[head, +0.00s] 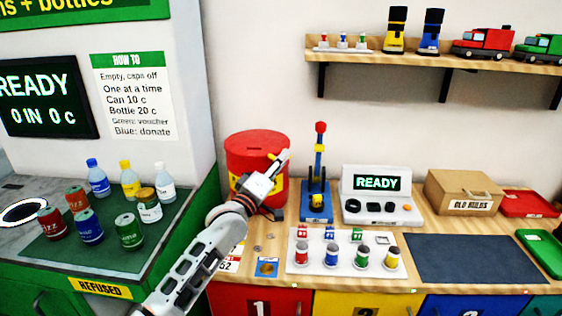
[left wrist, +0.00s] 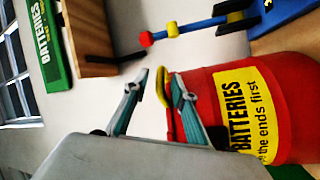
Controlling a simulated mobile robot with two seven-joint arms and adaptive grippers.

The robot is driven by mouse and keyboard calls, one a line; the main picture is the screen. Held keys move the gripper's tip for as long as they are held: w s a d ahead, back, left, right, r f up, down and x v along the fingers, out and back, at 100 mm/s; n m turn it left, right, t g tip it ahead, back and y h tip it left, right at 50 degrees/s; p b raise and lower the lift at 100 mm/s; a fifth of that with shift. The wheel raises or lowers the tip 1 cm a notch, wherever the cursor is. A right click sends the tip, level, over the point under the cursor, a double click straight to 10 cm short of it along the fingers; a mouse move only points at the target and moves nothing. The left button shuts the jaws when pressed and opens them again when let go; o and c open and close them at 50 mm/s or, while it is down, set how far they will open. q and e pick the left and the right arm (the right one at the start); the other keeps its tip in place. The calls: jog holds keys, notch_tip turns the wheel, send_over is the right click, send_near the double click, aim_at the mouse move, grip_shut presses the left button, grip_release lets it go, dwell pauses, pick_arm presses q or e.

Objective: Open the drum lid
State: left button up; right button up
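In the left wrist view the drum (left wrist: 288,107) appears sideways with a yellow batteries label. A yellow tab (left wrist: 162,87) sticks out at its lid edge. My left gripper (head: 280,160) is at the drum's front right, by the lid edge. In the wrist view its fingers (left wrist: 158,76) are apart, with the tab between them, nearer one finger. Firm contact cannot be told. My right gripper is out of view.
A blue stand with a red-topped lever (head: 319,170) is close right of the drum. A white tray with small cans (head: 343,262) lies in front. The green-edged return machine (head: 185,235) with bottles and cans is left. A shelf (head: 440,62) hangs above.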

pick_arm(q)
jog(key=shift+w+d, duration=0.1)
jog(key=shift+w, duration=0.1)
jog(key=shift+c, duration=0.2)
grip_shut()
jog(key=shift+r, duration=0.15)
jog(key=shift+r, duration=0.45)
jog(key=w+r+n+g+y, duration=0.2)
jog(key=w+r+g, duration=0.2)
jog(key=r, duration=0.7)
jog(key=shift+w+r+n+g+y, duration=0.2)
jog(key=shift+r+n+g+y, duration=0.15)
jog(key=shift+g, duration=0.65)
